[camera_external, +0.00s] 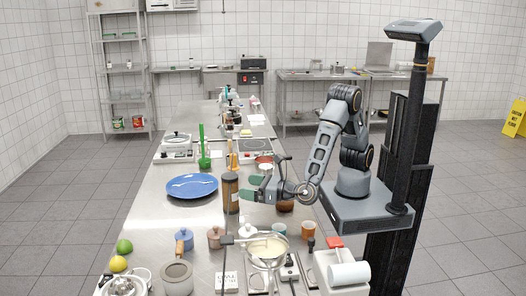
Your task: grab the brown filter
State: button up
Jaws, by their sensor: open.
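A low brown round piece (286,206) sits on the counter below my gripper, partly hidden by my arm. I cannot tell for certain which of these is the brown filter. My gripper (252,188) is open, with green-tipped fingers pointing left towards the tall cylinder. The fingertips are just right of it, with nothing seen between them. I cannot tell whether they touch it.
A blue plate (192,186) lies left of the cylinder. A green bottle (204,150) and an orange-yellow utensil (233,158) stand behind. Bare counter (160,209) shows at left.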

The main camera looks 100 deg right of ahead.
aim_at(230, 184)
jog(key=shift+p+x, duration=0.75)
jog(key=shift+x, duration=2.75)
jog(key=shift+a, duration=0.15)
jog(key=c, duration=1.1)
